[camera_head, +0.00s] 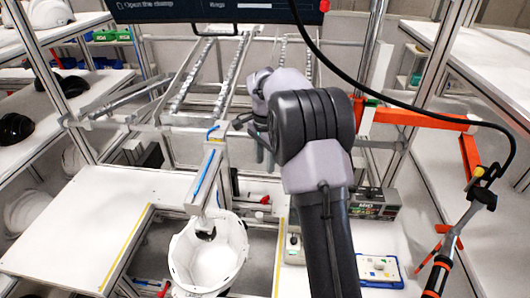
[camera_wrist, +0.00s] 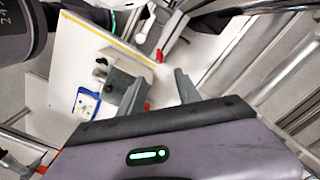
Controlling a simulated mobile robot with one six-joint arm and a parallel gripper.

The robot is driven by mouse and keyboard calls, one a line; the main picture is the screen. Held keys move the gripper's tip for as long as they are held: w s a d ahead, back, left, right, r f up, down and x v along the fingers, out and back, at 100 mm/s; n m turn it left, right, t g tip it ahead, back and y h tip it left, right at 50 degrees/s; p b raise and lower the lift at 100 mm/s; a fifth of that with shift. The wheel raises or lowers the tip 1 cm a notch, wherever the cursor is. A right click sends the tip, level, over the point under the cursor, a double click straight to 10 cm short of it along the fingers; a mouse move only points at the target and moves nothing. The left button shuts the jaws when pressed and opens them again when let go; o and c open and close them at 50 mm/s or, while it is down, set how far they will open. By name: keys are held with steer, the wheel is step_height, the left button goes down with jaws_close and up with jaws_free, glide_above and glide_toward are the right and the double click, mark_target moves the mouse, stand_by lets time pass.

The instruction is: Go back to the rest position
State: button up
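My gripper (camera_wrist: 157,88) shows in the wrist view with its two grey fingers apart and nothing between them. In the head view my arm reaches forward and bends over in the middle; its fingers are mostly hidden behind it. A white helmet shell (camera_head: 208,258) sits open side up, below a metal clamp post (camera_head: 205,178) with a blue strip. The shell is left of my arm and apart from it. I cannot tell whether the clamp touches the shell.
A white table (camera_head: 75,225) is at left. A blue-edged tray (camera_head: 378,270) and a control box (camera_head: 372,205) are right of my arm. An orange bracket (camera_head: 415,117) holds a cabled tool (camera_head: 465,225) at right. Metal rails (camera_head: 225,75) stand behind. White shells (camera_head: 28,210) and black shells (camera_head: 15,128) lie on left shelves.

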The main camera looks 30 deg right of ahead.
steer(key=shift+r, duration=0.85)
steer(key=s+a+r+n+t+y+b, duration=0.1)
steer(key=s+a+r+n+t+b, duration=0.2)
steer(key=s+a, duration=0.6)
steer(key=s+a+r+n+t+b, duration=0.1)
steer(key=s+a+r+n+b, duration=0.2)
steer(key=s+a+n+b, duration=0.55)
steer(key=s+a+f+t, duration=0.1)
steer(key=s+f, duration=0.2)
steer(key=s, duration=0.4)
steer(key=s+a+f+y, duration=0.1)
steer(key=s+f, duration=0.2)
steer(key=s, duration=0.4)
steer(key=shift+a+t, duration=0.3)
steer(key=shift+t, duration=0.1)
steer(key=shift+f, duration=0.1)
